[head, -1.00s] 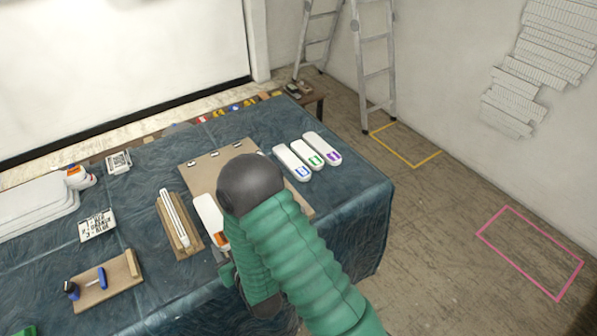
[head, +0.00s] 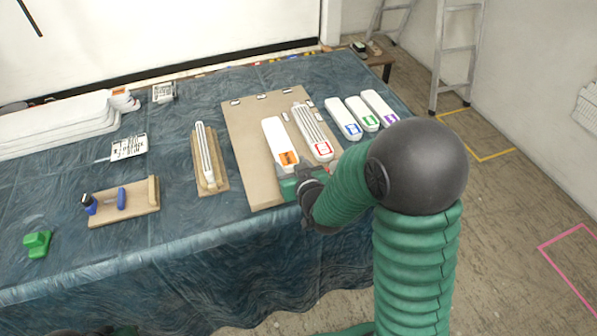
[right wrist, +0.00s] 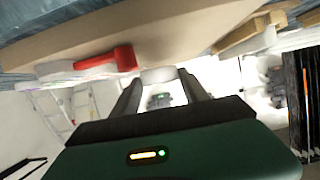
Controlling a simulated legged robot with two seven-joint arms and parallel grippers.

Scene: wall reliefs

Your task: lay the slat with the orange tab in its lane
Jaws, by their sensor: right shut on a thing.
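The white slat with the orange tab (head: 274,136) is over the brown board (head: 246,150), its tab end toward me. My right gripper (head: 300,178) is shut on that tab end. In the right wrist view a pale end (right wrist: 158,75) shows between the fingers. I cannot tell whether the slat touches the board. Just right of it, a ribbed slat with a red tab (head: 311,130) lies on the board, roughly parallel; its red tab also shows in the right wrist view (right wrist: 108,60).
White slats with blue (head: 342,117), green (head: 361,112) and purple (head: 379,106) tabs lie right of the board. A ribbed piece on a wooden holder (head: 221,178) stands left. A tool board (head: 138,206), green block (head: 37,243) and white stack (head: 60,120) are farther left.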

